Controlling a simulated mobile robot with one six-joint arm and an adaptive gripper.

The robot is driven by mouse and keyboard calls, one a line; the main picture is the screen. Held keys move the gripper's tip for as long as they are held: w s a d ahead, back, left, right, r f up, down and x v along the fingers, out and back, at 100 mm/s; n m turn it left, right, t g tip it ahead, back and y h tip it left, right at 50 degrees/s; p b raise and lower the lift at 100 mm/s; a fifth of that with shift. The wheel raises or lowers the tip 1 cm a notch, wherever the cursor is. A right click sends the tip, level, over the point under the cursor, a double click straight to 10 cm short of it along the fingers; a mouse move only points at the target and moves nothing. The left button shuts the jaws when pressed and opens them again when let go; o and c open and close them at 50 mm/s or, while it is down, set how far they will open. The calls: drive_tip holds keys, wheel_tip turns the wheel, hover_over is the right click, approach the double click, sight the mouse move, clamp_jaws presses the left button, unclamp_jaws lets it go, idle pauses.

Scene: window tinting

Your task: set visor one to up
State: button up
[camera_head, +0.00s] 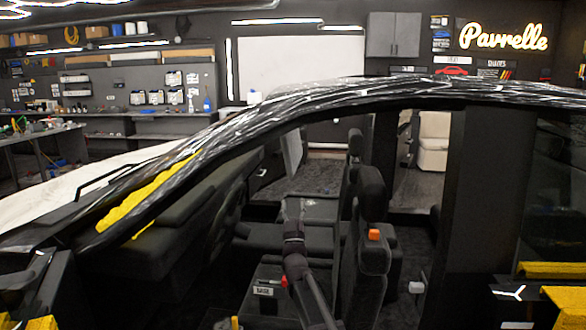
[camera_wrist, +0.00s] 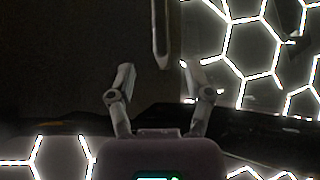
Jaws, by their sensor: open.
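A grey panel that looks like visor one (camera_head: 292,150) hangs down below the roof edge inside the car, seen through the side opening in the head view. In the wrist view a thin upright strip (camera_wrist: 161,32), probably the same visor seen edge-on, comes down from the top. My gripper (camera_wrist: 159,67) has its two fingers spread wide, with the strip's lower end between or just beyond the fingertips. I cannot tell whether they touch. In the head view my gripper (camera_head: 293,208) is below the panel, small and dark, and its fingers are hard to make out.
Front seats with headrests (camera_head: 371,188) stand close right of my arm. The dark roof rail (camera_head: 330,95) arches above, and the dashboard (camera_head: 170,235) lies to the left. Hexagon ceiling lights (camera_wrist: 250,45) show in the wrist view.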

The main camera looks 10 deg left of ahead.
sight(293, 168)
drive_tip(key=shift+p+x, duration=4.5)
drive_tip(key=shift+x, duration=2.1)
drive_tip(key=shift+d, duration=0.1)
clamp_jaws()
